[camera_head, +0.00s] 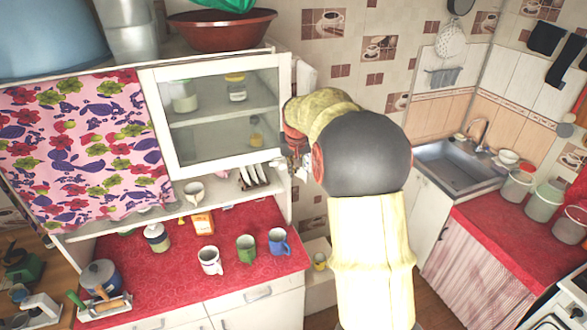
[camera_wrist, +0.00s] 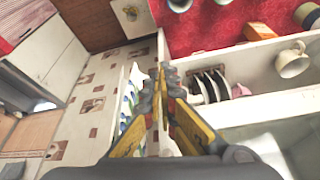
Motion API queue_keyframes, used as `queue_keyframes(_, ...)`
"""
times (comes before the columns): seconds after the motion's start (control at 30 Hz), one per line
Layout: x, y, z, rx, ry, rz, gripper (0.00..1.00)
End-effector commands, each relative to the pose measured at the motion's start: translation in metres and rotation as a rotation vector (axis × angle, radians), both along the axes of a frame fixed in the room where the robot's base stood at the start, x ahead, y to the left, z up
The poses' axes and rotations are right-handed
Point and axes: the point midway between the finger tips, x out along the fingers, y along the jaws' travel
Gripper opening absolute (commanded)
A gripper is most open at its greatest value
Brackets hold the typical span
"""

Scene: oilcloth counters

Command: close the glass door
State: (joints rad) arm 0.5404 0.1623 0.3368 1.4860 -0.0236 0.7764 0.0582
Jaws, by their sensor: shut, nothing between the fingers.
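The glass door (camera_head: 226,161) has a white frame and a clear pane. In the head view it stands across the upper right part of the white cabinet, with jars visible through it. I cannot tell whether it sits fully flush. My gripper (camera_head: 293,158) is beside the door's lower right corner, partly hidden by my arm. In the wrist view my gripper (camera_wrist: 161,80) is shut and empty, its fingertips near the end of the open shelf. Whether it touches the door frame is unclear.
Below the door, the open shelf holds a cup (camera_head: 194,192) and upright plates (camera_head: 252,176). Several mugs and a jar (camera_head: 157,237) stand on the red counter (camera_head: 180,278). A patterned curtain (camera_head: 80,150) hangs left. A sink (camera_head: 452,168) is at right.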

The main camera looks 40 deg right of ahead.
Motion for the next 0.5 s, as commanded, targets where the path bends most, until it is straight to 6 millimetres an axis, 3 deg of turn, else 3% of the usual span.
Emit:
queue_keyframes(0.03, -0.001, 0.002, -0.001, 0.0, 0.0, 0.001, 0.0)
queue_keyframes(0.5, -0.029, 0.012, 0.076, -0.001, -0.003, 0.0, 0.0)
